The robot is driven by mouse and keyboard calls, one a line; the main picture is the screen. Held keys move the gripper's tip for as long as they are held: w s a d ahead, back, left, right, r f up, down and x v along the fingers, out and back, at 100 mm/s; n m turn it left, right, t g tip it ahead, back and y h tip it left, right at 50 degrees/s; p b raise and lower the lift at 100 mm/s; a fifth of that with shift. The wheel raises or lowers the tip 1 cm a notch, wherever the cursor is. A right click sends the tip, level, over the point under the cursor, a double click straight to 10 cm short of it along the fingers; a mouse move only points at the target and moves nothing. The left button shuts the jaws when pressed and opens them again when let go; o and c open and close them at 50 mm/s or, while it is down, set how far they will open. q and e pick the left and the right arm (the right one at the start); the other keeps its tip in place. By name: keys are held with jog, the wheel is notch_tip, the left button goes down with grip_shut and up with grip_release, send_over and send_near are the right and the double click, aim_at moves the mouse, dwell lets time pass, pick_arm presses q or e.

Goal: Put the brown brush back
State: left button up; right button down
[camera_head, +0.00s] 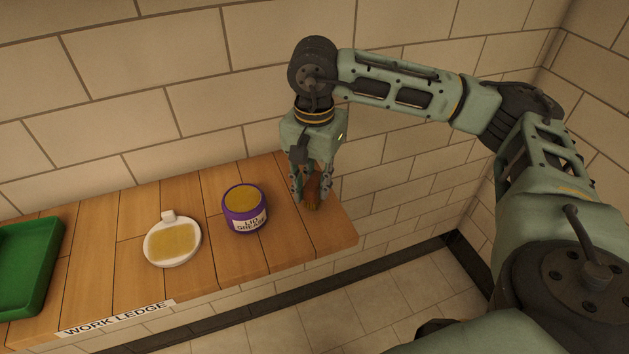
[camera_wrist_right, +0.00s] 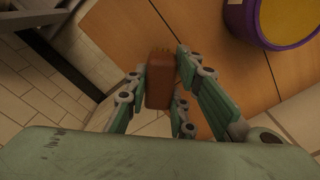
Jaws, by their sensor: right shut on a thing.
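The brown brush (camera_head: 313,190) is at the right end of the wooden work ledge (camera_head: 208,195). My right gripper (camera_head: 312,186) points down and is shut on it. My left gripper is not in view.
A purple tub labelled as grease (camera_head: 245,218) stands left of the brush. Further left are a white round dish with yellowish content (camera_head: 159,250) and a green tray (camera_head: 52,268). A tiled wall is behind the ledge. The ledge's right edge is close to the brush.

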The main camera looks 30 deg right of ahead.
jog(key=shift+f+b, duration=0.4)
jog(key=shift+b, duration=0.05)
dwell(0.3)
jog(key=c, duration=1.8)
grip_release()
jog(key=shift+o, duration=0.3)
jog(key=o, duration=0.5)
jog(key=shift+r, duration=0.1)
jog(key=shift+r+p, duration=2.35)
jog(key=shift+r, duration=1.6)
jog(key=shift+f, duration=0.1)
